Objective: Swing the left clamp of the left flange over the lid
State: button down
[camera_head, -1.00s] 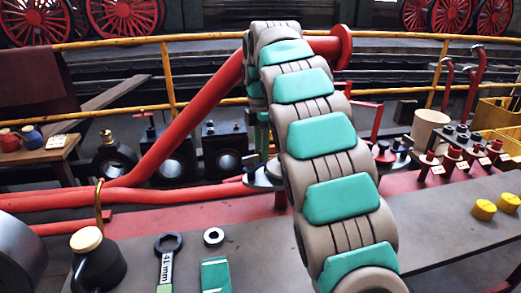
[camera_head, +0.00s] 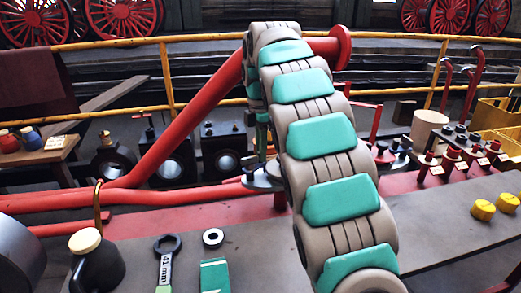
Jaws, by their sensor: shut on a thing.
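My arm rises through the middle of the view and hides most of its own far end. My gripper (camera_head: 261,150) shows only as a narrow strip left of the arm, pointing down at the left flange. It is shut on a small part there that appears to be the left clamp; the fingertips and the clamp's exact angle are hard to make out. The flange's grey round lid (camera_head: 263,180) lies just below, its right side hidden behind my arm. I cannot tell whether the clamp is over the lid or beside it.
A red pipe (camera_head: 190,115) slants up close to the left of my gripper, ending in a red flange (camera_head: 341,47). A yellow rail (camera_head: 120,110) runs behind. A wrench (camera_head: 165,262), a ring (camera_head: 213,237) and an oil can (camera_head: 95,264) stand or lie in front.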

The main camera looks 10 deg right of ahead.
jog(key=m, duration=0.2)
jog(key=s+m, duration=0.1)
jog(key=shift+s+d, duration=0.1)
jog(key=shift+d, duration=0.15)
jog(key=shift+s+d+m, duration=0.1)
jog(key=shift+s+m, duration=0.25)
jog(key=shift+m, duration=0.65)
jog(key=shift+s+d+m, duration=0.1)
jog(key=shift+s+m, duration=0.25)
jog(key=shift+m, duration=0.65)
jog(key=c, duration=0.8)
grip_release()
jog(key=shift+r, duration=0.1)
jog(key=shift+r, duration=0.85)
notch_tip(320, 180, up, 6)
jog(key=p, duration=0.3)
